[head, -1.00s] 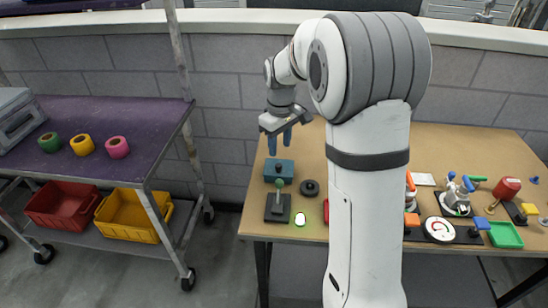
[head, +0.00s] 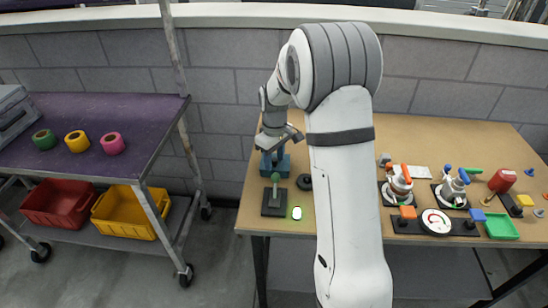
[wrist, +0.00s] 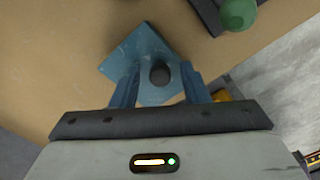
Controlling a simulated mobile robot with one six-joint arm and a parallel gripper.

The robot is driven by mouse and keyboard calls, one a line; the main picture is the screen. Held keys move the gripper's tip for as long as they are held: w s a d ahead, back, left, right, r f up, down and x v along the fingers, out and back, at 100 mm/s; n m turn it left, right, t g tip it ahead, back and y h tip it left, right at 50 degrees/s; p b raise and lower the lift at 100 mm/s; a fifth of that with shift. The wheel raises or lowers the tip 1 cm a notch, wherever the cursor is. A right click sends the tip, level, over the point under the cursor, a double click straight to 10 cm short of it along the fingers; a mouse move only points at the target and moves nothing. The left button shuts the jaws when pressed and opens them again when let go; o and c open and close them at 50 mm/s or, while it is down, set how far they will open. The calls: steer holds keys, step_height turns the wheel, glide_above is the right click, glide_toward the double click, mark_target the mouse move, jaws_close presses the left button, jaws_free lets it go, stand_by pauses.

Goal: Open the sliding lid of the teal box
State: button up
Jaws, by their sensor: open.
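The teal box (head: 286,169) sits on the wooden table near its left end, partly hidden under my gripper (head: 273,158) in the head view. In the wrist view the teal box (wrist: 146,52) lies turned at an angle, with a dark round knob (wrist: 160,73) on its top. My gripper (wrist: 160,78) is open, with one blue finger on each side of the knob. I see no finger touching the knob. I cannot tell how high the fingertips are above the lid, and the lid's edge is not clear.
A black base with a green-knobbed lever (head: 274,197) stands just in front of the box. A dark round disc (head: 304,182) lies to its right. Several valves, a gauge (head: 436,221) and a green tray (head: 501,227) fill the table's right side. A purple-topped cart (head: 140,130) stands left.

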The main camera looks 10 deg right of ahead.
steer(key=shift+c, duration=0.2)
jaws_close()
stand_by(0.3)
